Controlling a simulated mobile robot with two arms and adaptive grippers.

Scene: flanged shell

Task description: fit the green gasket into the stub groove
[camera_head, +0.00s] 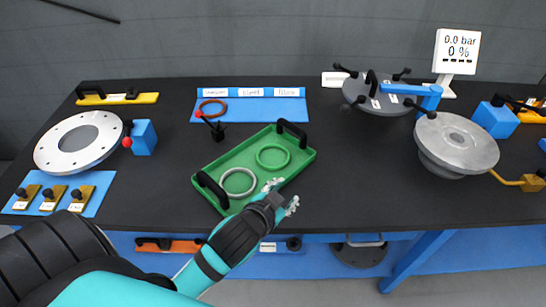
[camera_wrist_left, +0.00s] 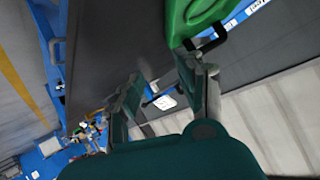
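The green gasket (camera_head: 258,158) is a thin ring lying in the right part of the green tray (camera_head: 236,160). A pale grey ring (camera_head: 224,183) lies to its left in the same tray. My left gripper (camera_head: 282,194) is open over the tray's front right edge, apart from both rings. In the left wrist view its two fingers (camera_wrist_left: 165,92) are spread with nothing between them, and the tray (camera_wrist_left: 190,18) shows at the top. A grey round flanged body (camera_head: 470,148) stands at the right; I cannot make out a groove on it. My right gripper is not in view.
A grey disc lid with knobs (camera_head: 372,98) and a blue arm (camera_head: 412,88) stand behind the flanged body. A white flange (camera_head: 52,150) lies at the left. A brown ring (camera_head: 212,101) lies on a blue mat (camera_head: 262,114). The black table (camera_head: 350,190) is clear right of the tray.

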